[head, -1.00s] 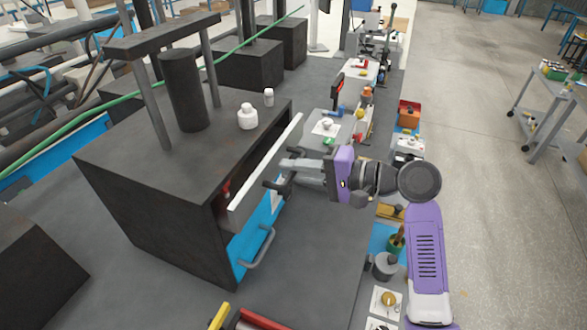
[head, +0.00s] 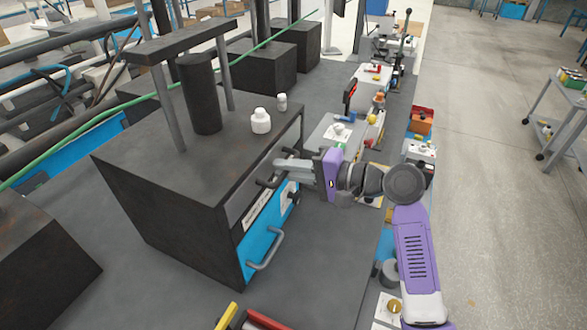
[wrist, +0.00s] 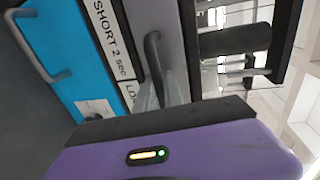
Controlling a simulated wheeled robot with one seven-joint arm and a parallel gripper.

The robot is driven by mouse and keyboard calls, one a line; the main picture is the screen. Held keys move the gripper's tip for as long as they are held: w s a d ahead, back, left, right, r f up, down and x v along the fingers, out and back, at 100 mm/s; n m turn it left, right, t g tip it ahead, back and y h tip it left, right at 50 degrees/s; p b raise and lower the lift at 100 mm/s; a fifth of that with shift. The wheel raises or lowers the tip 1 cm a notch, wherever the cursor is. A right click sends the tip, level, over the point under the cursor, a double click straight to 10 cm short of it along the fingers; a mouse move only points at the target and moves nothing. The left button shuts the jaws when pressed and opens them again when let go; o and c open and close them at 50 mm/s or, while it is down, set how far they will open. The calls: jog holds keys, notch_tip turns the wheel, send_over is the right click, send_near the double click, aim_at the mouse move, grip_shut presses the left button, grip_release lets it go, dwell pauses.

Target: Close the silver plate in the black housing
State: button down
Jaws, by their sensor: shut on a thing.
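The black housing (head: 155,200) stands on the dark bench in the head view. The silver plate (head: 236,208) lies in the upper part of its front and looks about flush with it. A dark handle (head: 265,181) sits on the plate and also shows in the wrist view (wrist: 154,62). My gripper (head: 281,168) is at the plate's front, shut on the handle. The fingers partly hide the handle and the far end of the plate. In the wrist view the silver plate (wrist: 166,18) runs beside a white label strip.
A blue panel (head: 252,262) with a grey handle sits below the plate. White bottles (head: 261,122) stand on top of the housing. Small items and trays line the bench edge to the right.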

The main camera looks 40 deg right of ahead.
jog(key=shift+w, duration=0.1)
jog(key=c, duration=1.5)
grip_release()
jog(key=shift+a, duration=0.1)
jog(key=shift+b+v, duration=0.9)
jog(key=shift+v, duration=3)
